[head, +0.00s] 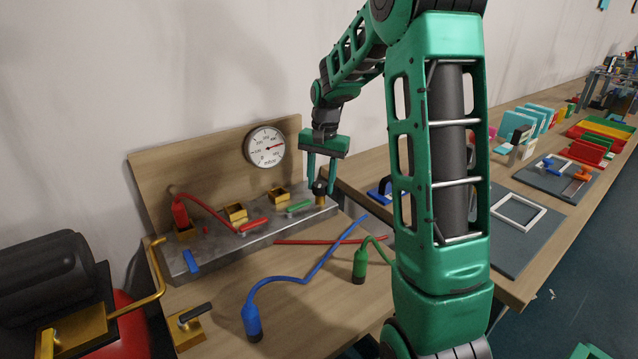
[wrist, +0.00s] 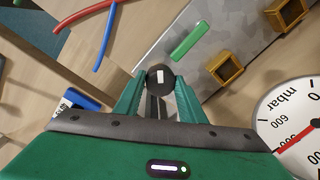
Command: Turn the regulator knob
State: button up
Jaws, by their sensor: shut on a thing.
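The regulator knob (wrist: 161,77) is a dark round knob with a white mark, seen in the wrist view between my fingertips. In the head view the knob (head: 319,187) sits on a brass stem at the right end of the grey metal manifold (head: 260,238). My gripper (head: 319,184) points down from above and is shut on the knob, one green finger on each side. The pressure gauge (head: 265,147) is a white dial with a red needle on the wooden backboard. Its face is partly in the wrist view (wrist: 296,122).
The manifold carries a red lever (head: 253,224), a green lever (head: 299,206), a blue lever (head: 191,261) and brass sockets. Red, blue (head: 254,322) and green (head: 360,267) hoses lie nearby. A second table with trays and frames (head: 518,215) stands at right.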

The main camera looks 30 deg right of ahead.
aim_at(322, 184)
jog(key=shift+w+a, duration=0.1)
jog(key=shift+a, duration=0.05)
jog(key=o, duration=1)
jog(key=shift+o, duration=0.2)
notch_tip(322, 184, up, 11)
jog(key=shift+s+d, duration=0.2)
jog(key=shift+s, duration=0.05)
jog(key=shift+f, duration=0.15)
